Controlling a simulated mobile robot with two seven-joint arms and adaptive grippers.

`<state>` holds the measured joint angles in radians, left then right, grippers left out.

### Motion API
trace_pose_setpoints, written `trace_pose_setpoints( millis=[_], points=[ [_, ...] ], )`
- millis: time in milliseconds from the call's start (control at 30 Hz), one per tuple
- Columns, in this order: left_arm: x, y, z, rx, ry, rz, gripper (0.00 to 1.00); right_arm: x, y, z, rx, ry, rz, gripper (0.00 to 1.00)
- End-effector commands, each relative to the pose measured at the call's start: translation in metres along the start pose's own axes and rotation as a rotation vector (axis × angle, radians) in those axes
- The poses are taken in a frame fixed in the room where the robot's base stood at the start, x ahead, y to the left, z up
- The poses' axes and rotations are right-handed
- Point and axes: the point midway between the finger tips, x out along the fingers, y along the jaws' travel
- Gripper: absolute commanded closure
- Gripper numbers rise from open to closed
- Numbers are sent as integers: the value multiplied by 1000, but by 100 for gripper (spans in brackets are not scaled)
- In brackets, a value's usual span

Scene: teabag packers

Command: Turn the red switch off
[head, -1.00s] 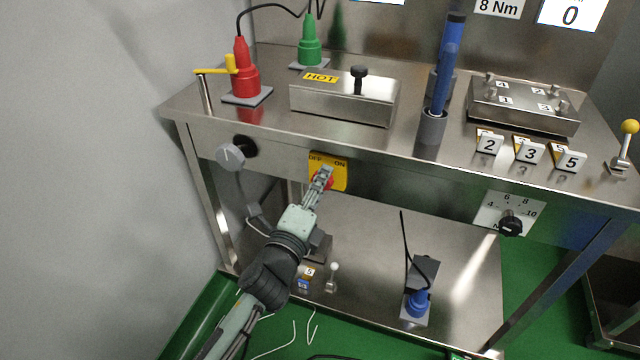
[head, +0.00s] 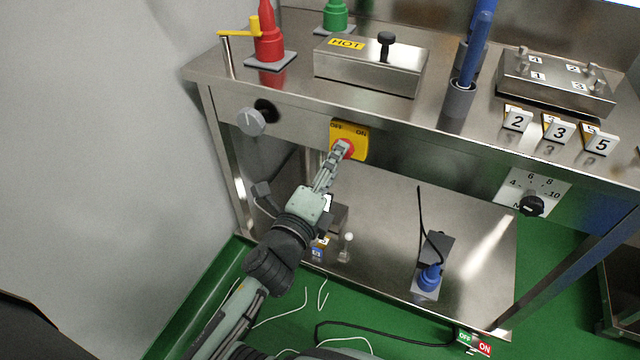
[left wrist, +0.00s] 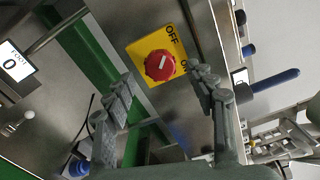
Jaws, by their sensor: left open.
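The red switch (head: 348,147) is a round knob on a yellow plate (head: 361,133) marked OFF and ON, on the front panel of the steel table. In the left wrist view the red switch (left wrist: 160,66) is in plain sight with a short white mark on its face; I cannot tell surely which label the mark points to. My left gripper (head: 341,150) is in front of the switch and covers part of it in the head view. In the left wrist view my left gripper (left wrist: 163,82) is open, its fingers apart and nothing between them. My right gripper is not in view.
A grey knob (head: 250,121) sticks out left of the plate. The table top carries a HOT box (head: 365,70), a red cone (head: 269,45) and a blue-handled tool (head: 474,50). A lower shelf (head: 390,210) holds a blue plug (head: 429,277). A grey wall is at the left.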

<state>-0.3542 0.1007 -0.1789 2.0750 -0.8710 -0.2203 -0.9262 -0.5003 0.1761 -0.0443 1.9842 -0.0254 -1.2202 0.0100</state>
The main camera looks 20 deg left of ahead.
Motion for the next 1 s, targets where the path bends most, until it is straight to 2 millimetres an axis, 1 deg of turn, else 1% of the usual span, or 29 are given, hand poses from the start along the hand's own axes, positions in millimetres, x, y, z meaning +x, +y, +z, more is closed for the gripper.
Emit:
trace_pose_setpoints(
  millis=[33,200,300,400,567,1000],
  points=[
    [-13,2,0,-2,0,5,44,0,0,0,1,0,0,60],
    [-49,1,0,-4,-1,5,44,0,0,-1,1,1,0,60],
    [-65,1,0,-3,-2,5,44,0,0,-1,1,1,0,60],
    [-76,1,0,-3,-1,4,44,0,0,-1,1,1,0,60],
    [-83,0,0,-1,-1,1,44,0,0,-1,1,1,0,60],
    [-83,0,0,-1,0,0,44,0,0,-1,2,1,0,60]
  ],
)
